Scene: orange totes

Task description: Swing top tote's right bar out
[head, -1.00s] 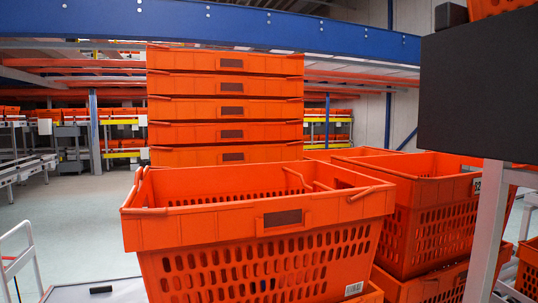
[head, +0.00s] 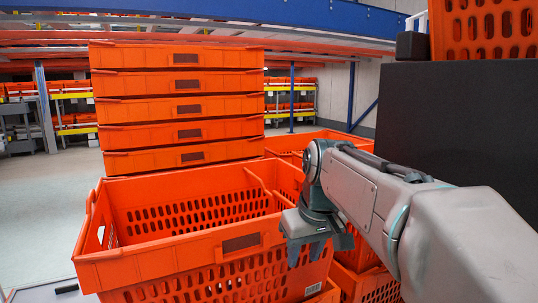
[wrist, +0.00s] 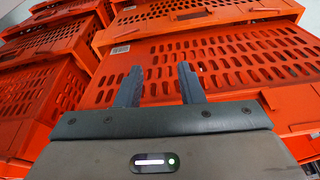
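The top tote (head: 150,262) is an orange crate with slotted walls, standing in front at the centre-left in the head view. Its right bar (head: 257,180) shows as a slanting orange rod near the right end of the opening; its near end is hidden behind my gripper. The left bar (head: 90,203) lies along the left end. My gripper (head: 305,255) hangs fingers down by the tote's front right corner. In the wrist view my gripper (wrist: 158,82) has two dark fingers spread apart with nothing between them, over slotted orange plastic. I cannot tell whether it touches the tote.
A tall stack of orange totes (head: 180,108) stands right behind. Open floor (head: 40,200) shows at left.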

